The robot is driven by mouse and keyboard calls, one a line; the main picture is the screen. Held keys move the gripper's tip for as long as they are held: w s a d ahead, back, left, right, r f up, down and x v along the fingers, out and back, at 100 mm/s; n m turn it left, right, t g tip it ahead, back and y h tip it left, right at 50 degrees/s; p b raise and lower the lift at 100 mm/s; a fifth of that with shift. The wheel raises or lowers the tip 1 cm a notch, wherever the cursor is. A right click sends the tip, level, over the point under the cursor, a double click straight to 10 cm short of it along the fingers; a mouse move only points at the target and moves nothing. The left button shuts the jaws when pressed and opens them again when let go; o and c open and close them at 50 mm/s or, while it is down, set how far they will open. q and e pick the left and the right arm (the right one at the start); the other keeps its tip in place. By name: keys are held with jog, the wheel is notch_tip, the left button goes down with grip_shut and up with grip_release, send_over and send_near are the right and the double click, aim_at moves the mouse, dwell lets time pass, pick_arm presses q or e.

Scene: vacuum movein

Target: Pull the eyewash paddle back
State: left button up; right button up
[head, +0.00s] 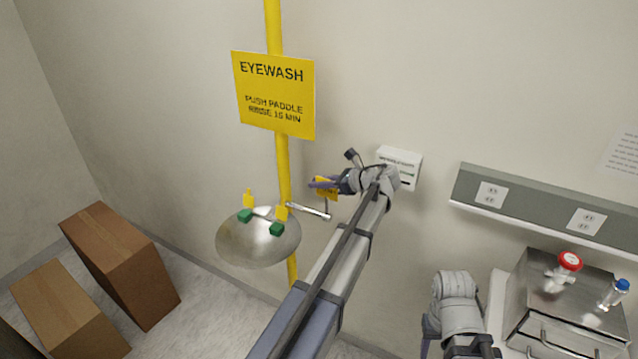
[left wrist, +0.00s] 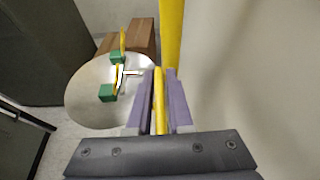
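The eyewash has a round steel bowl (head: 258,246) with two green spray heads on a yellow pipe (head: 284,180). A metal lever (head: 308,210) reaches right from the bowl. The yellow paddle (head: 328,192) stands beside the lever's right end. My left gripper (head: 322,184) is at the paddle, one purple finger crossing in front of it.
A yellow eyewash sign (head: 273,95) hangs above the bowl. A small white wall box (head: 400,165) is right behind my left wrist. Cardboard boxes (head: 120,265) stand at the left. A steel cabinet (head: 565,300) with small bottles is at the right, below a grey socket rail (head: 540,208).

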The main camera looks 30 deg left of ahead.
pick_arm(q)
grip_shut()
dwell(1.0)
